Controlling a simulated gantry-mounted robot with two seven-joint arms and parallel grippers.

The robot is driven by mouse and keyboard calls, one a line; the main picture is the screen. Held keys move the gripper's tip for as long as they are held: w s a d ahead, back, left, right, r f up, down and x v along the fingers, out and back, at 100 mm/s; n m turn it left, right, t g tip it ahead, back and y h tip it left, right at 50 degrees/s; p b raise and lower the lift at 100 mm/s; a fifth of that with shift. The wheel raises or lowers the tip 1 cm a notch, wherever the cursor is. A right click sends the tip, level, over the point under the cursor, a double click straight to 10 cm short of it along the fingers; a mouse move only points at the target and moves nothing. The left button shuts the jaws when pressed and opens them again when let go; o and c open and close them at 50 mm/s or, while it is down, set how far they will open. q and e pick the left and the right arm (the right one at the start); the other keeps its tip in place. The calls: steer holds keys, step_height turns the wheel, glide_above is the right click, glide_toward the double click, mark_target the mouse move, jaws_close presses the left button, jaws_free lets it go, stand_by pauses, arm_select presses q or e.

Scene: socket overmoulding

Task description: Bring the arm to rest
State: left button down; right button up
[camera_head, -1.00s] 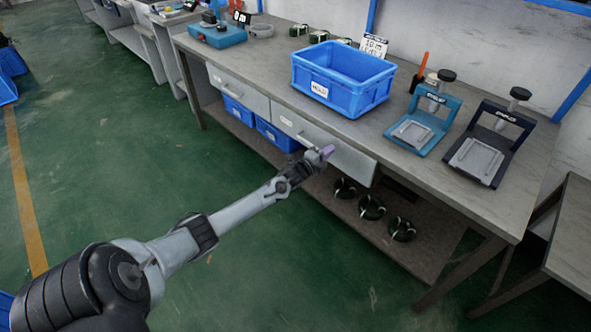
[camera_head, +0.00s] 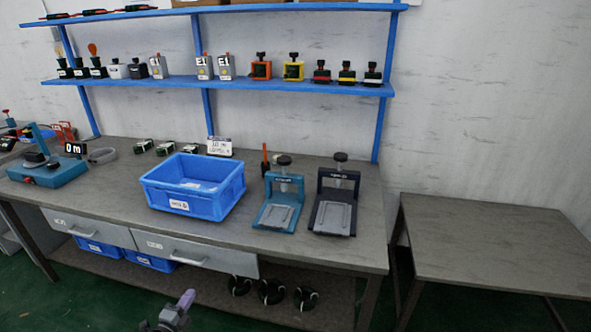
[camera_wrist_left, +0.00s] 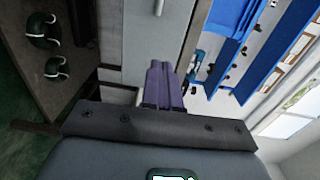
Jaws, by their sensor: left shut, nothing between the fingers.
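My left gripper (camera_head: 184,300) shows at the bottom of the head view, in front of the workbench (camera_head: 352,250) and below its drawers. Its purple fingers are together with nothing between them; they also show in the left wrist view (camera_wrist_left: 165,85). It is apart from the bench. My right gripper is in neither view.
A blue bin (camera_head: 215,205), a teal press (camera_head: 277,213) and a dark press (camera_head: 334,210) stand on the bench. Several dark coils (camera_head: 271,291) lie on the lower shelf. A blue shelf (camera_head: 300,86) holds small fixtures above. A bare side table (camera_head: 490,240) stands at right.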

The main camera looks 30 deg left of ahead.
arm_select(q)
steer(key=s+d+r+n+g+h+p, duration=0.1)
steer(key=s+d+r+n+g+p, duration=0.2)
steer(key=d, duration=0.7)
steer(key=s+d+n+h+p, duration=0.15)
steer(key=s+d, duration=0.25)
steer(key=d, duration=0.5)
steer(key=s+d+r+n+g+h+p, duration=0.1)
steer(key=s+d+r+n+g+p, duration=0.2)
steer(key=d, duration=0.7)
steer(key=s+d+r+n+g+p, duration=0.1)
steer(key=s+d+r+n+g, duration=0.25)
steer(key=s, duration=0.35)
steer(key=s+d+r+n+g, duration=0.25)
steer(key=s+r+g, duration=0.2)
steer(key=s, duration=0.25)
step_height(320, 180, up, 38)
steer(key=p, duration=3.8)
steer(key=shift+s+d+t+h, duration=0.2)
steer(key=shift+t+h, duration=0.1)
steer(key=shift+h, duration=0.15)
